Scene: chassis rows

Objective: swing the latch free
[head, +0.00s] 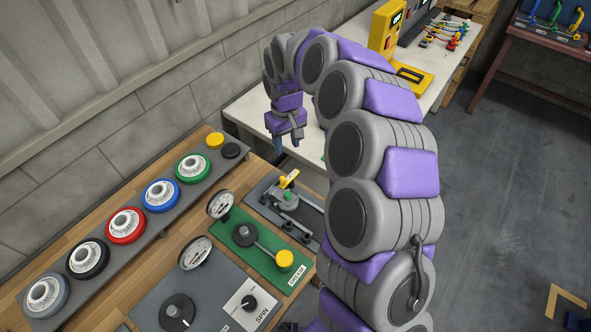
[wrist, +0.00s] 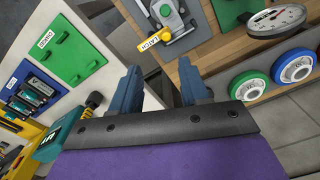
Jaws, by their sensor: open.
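The latch (head: 287,197) sits on a dark grey plate on the wooden bench, just right of the green panel. It has a green part, metal bars and a yellow tag (head: 290,179). In the wrist view the latch (wrist: 168,12) shows at the top centre, cut by the frame edge, with its yellow tag reading LATCH (wrist: 151,42). My gripper (head: 287,143) is above and behind the latch in the head view, near the white table's edge. In the wrist view my gripper (wrist: 159,68) has its two blue fingers apart, with nothing between them. The latch lies beyond the fingertips, not touched.
Coloured wheels (head: 161,195) line a rack on the left of the bench. A green panel (head: 262,248) with a yellow-knobbed lever and a gauge (head: 221,204) stand close to the latch. The white table (head: 250,107) behind holds a yellow device (head: 386,28). Open floor is at right.

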